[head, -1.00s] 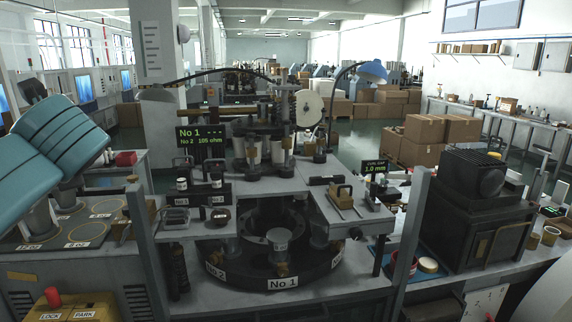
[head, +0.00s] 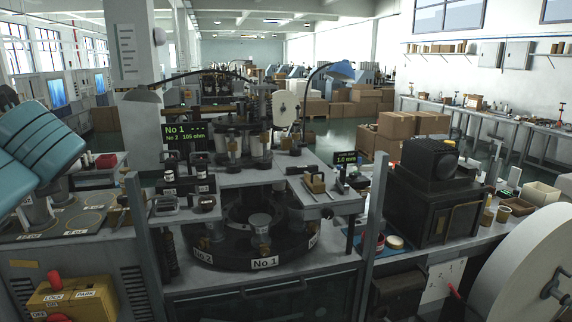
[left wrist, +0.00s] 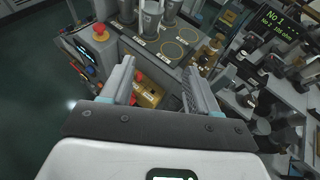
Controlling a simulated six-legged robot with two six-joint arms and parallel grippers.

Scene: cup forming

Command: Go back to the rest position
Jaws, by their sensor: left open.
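My left arm's teal link (head: 38,145) shows at the left edge of the head view, above the left bench; its gripper is outside that view. In the left wrist view my left gripper (left wrist: 160,90) is open, with two grey fingers spread wide and nothing between them. My right gripper is in neither view.
A forming station with a dark round turntable (head: 262,264) labelled No 1 fills the middle. A grey post (head: 377,210) stands at its right front. A black machine (head: 435,205) and a large pale disc (head: 525,270) are at right. Dark open floor (left wrist: 40,120) lies left in the wrist view.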

